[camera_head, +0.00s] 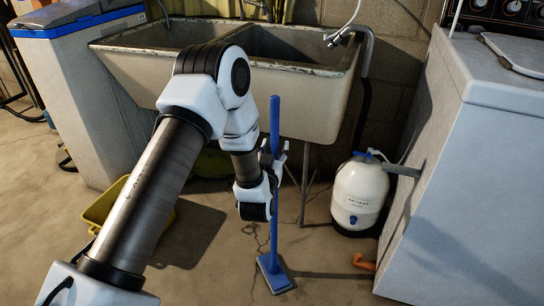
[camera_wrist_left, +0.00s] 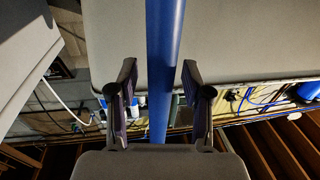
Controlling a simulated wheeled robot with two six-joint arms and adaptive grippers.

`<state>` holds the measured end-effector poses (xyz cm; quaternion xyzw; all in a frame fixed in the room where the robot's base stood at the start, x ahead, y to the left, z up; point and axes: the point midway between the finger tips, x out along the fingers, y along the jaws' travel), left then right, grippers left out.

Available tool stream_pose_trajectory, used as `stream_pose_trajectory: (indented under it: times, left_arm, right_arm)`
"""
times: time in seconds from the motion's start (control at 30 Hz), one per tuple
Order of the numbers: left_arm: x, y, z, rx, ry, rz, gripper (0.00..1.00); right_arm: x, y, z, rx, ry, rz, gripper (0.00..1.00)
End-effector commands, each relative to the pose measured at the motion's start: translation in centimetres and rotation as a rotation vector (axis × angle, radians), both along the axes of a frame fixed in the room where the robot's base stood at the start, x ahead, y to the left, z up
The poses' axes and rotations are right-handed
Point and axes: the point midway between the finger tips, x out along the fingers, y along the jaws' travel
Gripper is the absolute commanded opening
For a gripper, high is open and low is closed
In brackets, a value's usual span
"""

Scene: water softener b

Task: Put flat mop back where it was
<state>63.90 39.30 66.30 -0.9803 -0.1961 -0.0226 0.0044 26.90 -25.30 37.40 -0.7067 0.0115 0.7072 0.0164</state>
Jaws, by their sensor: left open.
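The blue flat mop (camera_head: 275,240) stands nearly upright in front of the sink, its flat head on the concrete floor and its pole top in front of the basin. My left gripper (camera_head: 277,160) is at the upper half of the pole, partly hidden by its own wrist. In the left wrist view, the blue pole (camera_wrist_left: 164,32) runs between the two fingers of the left gripper (camera_wrist_left: 159,78). The fingers are apart, with gaps visible on both sides of the pole. I cannot tell whether the pole leans on the sink. My right gripper is not in view.
The double sink (camera_head: 300,105) stands behind the mop on thin legs. A white tank (camera_head: 360,190) and an orange piece (camera_head: 364,263) are to the right, beside a large washer (camera_head: 470,190). A yellow tub (camera_head: 100,208) and a pale softener cabinet (camera_head: 85,100) are left. Floor around the mop head is clear.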

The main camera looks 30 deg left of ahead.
Motion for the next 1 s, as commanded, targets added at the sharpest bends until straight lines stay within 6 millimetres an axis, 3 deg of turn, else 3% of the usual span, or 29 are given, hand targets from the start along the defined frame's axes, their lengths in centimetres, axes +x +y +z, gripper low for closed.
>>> stream_pose_trajectory:
  times: [0.4, 0.6, 0.67, 0.77, 0.8, 0.87, 0.9, 1.0]
  left_arm:
    - [-8.8, -3.7, -0.5, 0.001, 0.008, -0.004, 0.49]
    - [-10.9, -4.7, -1.5, -0.009, 0.036, -0.008, 0.49]
    - [-11.3, -5.1, -3.8, -0.038, 0.123, -0.023, 0.49]
    - [-13.6, -6.8, -11.1, -0.125, 0.411, -0.075, 0.49]
    - [-15.6, -7.8, -14.6, -0.166, 0.566, -0.103, 0.49]
    - [-19.6, -9.5, -19.5, -0.222, 0.809, -0.148, 0.49]
    - [-22.7, -10.6, -22.2, -0.255, 0.967, -0.176, 0.49]
    - [-30.4, -12.7, -26.2, -0.317, 1.309, -0.236, 0.49]
  right_arm:
    - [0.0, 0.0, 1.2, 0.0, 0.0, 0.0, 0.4]
    - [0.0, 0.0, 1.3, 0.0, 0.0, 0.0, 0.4]
    - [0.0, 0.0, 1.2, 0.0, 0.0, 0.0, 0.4]
    - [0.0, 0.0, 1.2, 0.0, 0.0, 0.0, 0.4]
    - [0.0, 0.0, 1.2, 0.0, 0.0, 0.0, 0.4]
    - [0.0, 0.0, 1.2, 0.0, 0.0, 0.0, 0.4]
    - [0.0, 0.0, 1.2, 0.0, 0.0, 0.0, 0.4]
    - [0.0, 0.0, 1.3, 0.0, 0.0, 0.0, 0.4]
